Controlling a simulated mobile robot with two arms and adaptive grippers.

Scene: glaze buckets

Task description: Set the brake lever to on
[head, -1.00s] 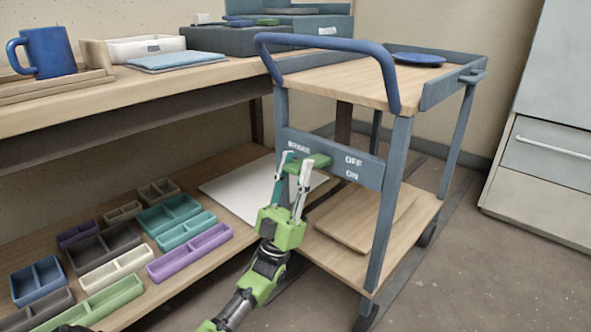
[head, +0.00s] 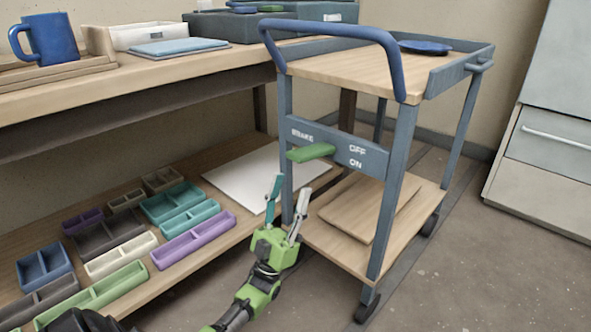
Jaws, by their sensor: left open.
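The green brake lever (head: 311,152) is on the blue-grey panel (head: 340,145) on the near end of the trolley, between the BRAKE lettering and the OFF and ON labels. OFF is above ON. I cannot tell for sure which label the lever is set to. My left gripper (head: 289,190) is open and empty, with its fingers pointing up. In the picture it is below and a little left of the lever, apart from it. My right gripper is not in view.
The trolley (head: 396,180) has a curved blue handle (head: 335,33) above the panel and a blue plate (head: 425,47) on top. A workbench (head: 130,90) on the left has a lower shelf with several coloured trays. Open floor (head: 450,280) is at right.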

